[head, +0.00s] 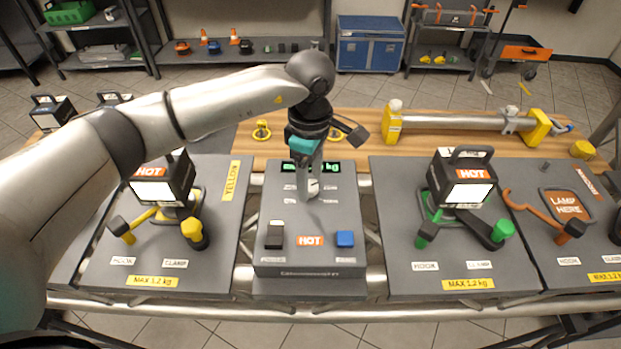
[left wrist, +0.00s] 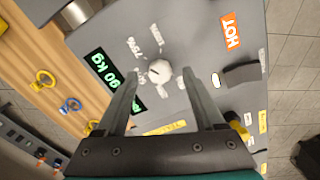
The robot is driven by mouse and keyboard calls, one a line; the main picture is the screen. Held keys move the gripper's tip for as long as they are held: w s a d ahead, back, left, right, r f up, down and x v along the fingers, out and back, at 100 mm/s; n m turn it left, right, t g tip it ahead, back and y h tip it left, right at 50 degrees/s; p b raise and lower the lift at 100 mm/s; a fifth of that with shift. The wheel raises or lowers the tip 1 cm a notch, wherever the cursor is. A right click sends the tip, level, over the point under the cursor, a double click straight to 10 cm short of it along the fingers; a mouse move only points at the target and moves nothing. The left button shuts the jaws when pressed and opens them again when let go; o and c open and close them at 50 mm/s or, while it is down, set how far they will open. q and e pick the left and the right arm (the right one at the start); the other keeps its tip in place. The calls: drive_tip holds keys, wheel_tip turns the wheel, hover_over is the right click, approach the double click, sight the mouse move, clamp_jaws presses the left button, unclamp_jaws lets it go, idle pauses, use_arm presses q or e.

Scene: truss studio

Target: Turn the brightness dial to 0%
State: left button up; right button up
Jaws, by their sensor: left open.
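The brightness dial is a small round white knob (left wrist: 158,71) with a dark mark on its face, set in a grey console (head: 340,213). Percent labels ring it, 75% and 100% among them; the exact setting is too small to read. In the head view the knob (head: 314,188) shows just below my left gripper (head: 309,182), which points down over the console. In the left wrist view my left gripper (left wrist: 160,76) is open, with the knob centred between its fingertips. I cannot tell whether the fingers touch it.
The console has a green kg display (left wrist: 112,82), a black block (head: 274,237), a HOT label and a blue button (head: 345,239). Lamps stand on grey boards left (head: 165,180) and right (head: 463,180). A yellow-ended tube (head: 455,122) lies on the wooden table behind.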

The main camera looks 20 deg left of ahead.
use_arm(q)
drive_tip(key=shift+f, duration=0.6)
clamp_jaws()
